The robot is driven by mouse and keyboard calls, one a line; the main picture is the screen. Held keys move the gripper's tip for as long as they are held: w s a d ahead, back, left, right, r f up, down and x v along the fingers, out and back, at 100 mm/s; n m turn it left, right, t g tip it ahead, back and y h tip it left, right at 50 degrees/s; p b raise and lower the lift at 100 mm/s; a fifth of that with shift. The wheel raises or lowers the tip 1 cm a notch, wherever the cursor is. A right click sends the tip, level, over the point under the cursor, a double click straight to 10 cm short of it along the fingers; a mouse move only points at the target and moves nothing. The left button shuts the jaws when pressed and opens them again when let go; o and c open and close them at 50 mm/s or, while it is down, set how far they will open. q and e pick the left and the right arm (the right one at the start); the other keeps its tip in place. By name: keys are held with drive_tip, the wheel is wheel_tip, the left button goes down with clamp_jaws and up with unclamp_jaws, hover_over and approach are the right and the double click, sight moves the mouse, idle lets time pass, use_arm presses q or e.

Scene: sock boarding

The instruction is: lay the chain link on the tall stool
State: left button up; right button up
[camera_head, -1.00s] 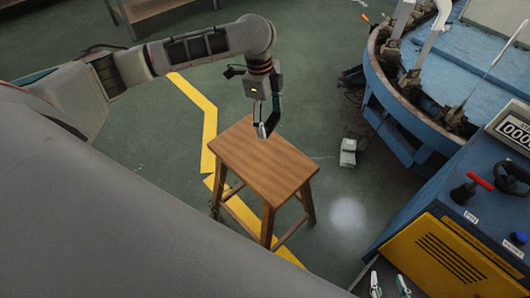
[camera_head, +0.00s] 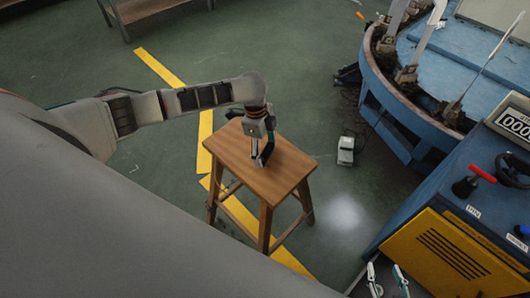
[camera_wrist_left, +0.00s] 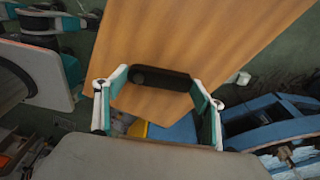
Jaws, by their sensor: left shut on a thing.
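The tall stool (camera_head: 245,165) is wooden, with a bare rectangular brown seat, and stands in the middle of the head view. Its seat also fills much of the left wrist view (camera_wrist_left: 215,45). I cannot tell whether the link touches the seat. My right gripper (camera_head: 386,276) shows only its fingertips at the bottom edge of the head view, apart with nothing visible between them.
A round blue machine (camera_head: 378,97) stands at the back right. A blue and yellow control cabinet (camera_head: 440,255) with a lever is at the right. A small pale box (camera_head: 346,150) is on the green floor right of the stool. The seat around my gripper is clear.

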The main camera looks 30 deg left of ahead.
use_arm(q)
drive_tip(key=shift+f, duration=0.6)
use_arm(e)
drive_tip(key=shift+f, duration=0.2)
use_arm(q)
drive_tip(key=shift+f, duration=0.2)
drive_tip(key=o, duration=1.3)
drive_tip(key=shift+a+r+p, duration=0.3)
drive_tip(key=shift+r+p, duration=0.05)
drive_tip(key=shift+r, duration=1.7)
drive_tip(key=shift+a+r+p, duration=0.25)
drive_tip(key=shift+r+p, duration=0.05)
drive_tip(key=shift+r, duration=1.75)
drive_tip(key=shift+a+r+p, duration=0.3)
drive_tip(key=shift+r+p, duration=0.05)
drive_tip(key=shift+r, duration=1.7)
use_arm(e)
drive_tip(key=shift+s+d+r+h, duration=0.3)
drive_tip(key=shift+d+r, duration=0.1)
drive_tip(key=shift+d, duration=0.25)
drive_tip(key=shift+a, duration=0.15)
